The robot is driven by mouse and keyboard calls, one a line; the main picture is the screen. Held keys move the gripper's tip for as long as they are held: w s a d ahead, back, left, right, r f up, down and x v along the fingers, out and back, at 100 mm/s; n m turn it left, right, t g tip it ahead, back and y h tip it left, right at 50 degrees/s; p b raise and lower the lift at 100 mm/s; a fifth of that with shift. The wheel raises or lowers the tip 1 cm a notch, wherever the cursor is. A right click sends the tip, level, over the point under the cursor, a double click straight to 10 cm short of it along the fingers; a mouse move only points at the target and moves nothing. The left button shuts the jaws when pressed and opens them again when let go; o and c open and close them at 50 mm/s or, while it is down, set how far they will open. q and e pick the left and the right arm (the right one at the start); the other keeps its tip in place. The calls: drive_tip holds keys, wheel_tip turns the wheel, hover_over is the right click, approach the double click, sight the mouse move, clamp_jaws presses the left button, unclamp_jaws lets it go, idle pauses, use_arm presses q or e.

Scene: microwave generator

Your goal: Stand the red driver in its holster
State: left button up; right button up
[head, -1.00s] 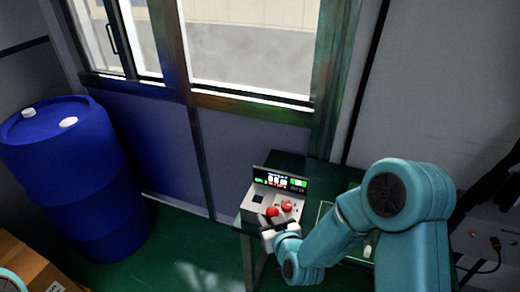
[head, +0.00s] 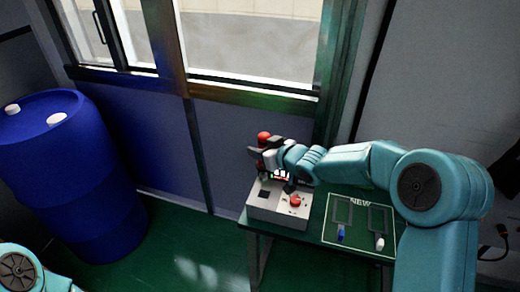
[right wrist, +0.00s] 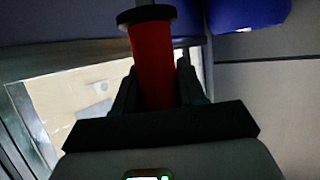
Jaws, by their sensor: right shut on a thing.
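The red driver (head: 264,138) is up in the air above the back left of the grey-white box in the head view. My right gripper (head: 260,153) is shut on it. In the right wrist view the red handle (right wrist: 152,62) sits between both fingers, with a black collar at its end. The grey-white box (head: 262,211) stands on the green table, with a dark square opening (head: 265,194) and a red knob (head: 295,201) on top. I cannot tell which part is the holster. My left gripper is out of view.
A lit display shows partly behind my right gripper. Right of the box lies a marked green mat (head: 342,206) with a blue piece (head: 341,233) and a white piece (head: 380,243). A blue drum (head: 75,180) stands at the left, and a window is behind the table.

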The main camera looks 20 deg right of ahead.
drive_tip(key=shift+d+f, duration=0.2)
drive_tip(key=shift+f, duration=0.1)
drive_tip(key=shift+s+a+f+b, duration=0.25)
drive_tip(key=shift+s+b, duration=0.1)
drive_tip(key=shift+b, duration=0.4)
drive_tip(key=shift+f+b, duration=0.3)
drive_tip(key=shift+w+d+f+b, duration=0.1)
drive_tip(key=shift+w+f+b, duration=0.1)
drive_tip(key=shift+f+b, duration=0.25)
drive_tip(key=shift+w+d+f+b, duration=0.1)
drive_tip(key=shift+w+f+b, duration=0.1)
drive_tip(key=shift+f, duration=0.3)
drive_tip(key=shift+s+f+b, duration=0.1)
drive_tip(key=shift+f+b, duration=0.2)
drive_tip(key=shift+s+a+f+b, duration=0.2)
drive_tip(key=shift+f+b, duration=0.25)
drive_tip(key=shift+b, duration=0.2)
drive_tip(key=shift+f+b, duration=0.3)
drive_tip(key=shift+f, duration=0.05)
drive_tip(key=shift+w+d, duration=0.15)
drive_tip(key=shift+w, duration=0.1)
drive_tip(key=shift+s+r, duration=0.1)
drive_tip(key=shift+s, duration=0.15)
drive_tip(key=shift+w+f, duration=0.1)
drive_tip(key=shift+f, duration=0.2)
drive_tip(key=shift+r, duration=0.15)
